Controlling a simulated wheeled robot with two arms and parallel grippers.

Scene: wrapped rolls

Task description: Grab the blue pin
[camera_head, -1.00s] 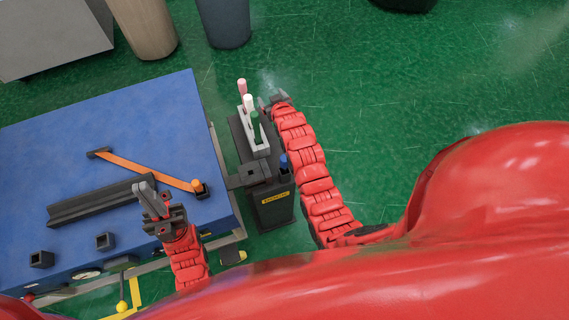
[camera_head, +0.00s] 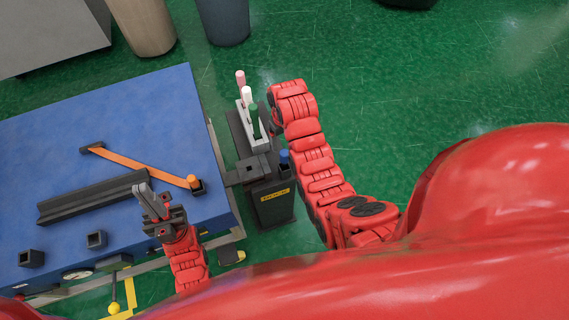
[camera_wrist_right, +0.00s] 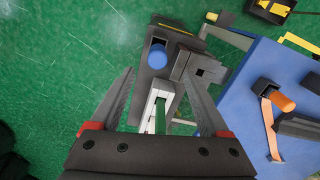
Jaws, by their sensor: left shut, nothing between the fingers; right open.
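The blue pin (camera_head: 284,157) stands upright in a dark stand (camera_head: 272,209) beside the blue table. The right wrist view shows its round blue top (camera_wrist_right: 158,57) in a dark holder ahead of my fingertips. My right gripper (camera_wrist_right: 160,78) is open, its two grey fingers spread either side of a light rack; it is apart from the blue pin. My left gripper (camera_head: 148,201) is shut and empty above the blue table's front edge.
The blue table (camera_head: 120,120) carries an orange bar (camera_head: 145,165) and a dark rail (camera_head: 90,198). Green floor is clear at right.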

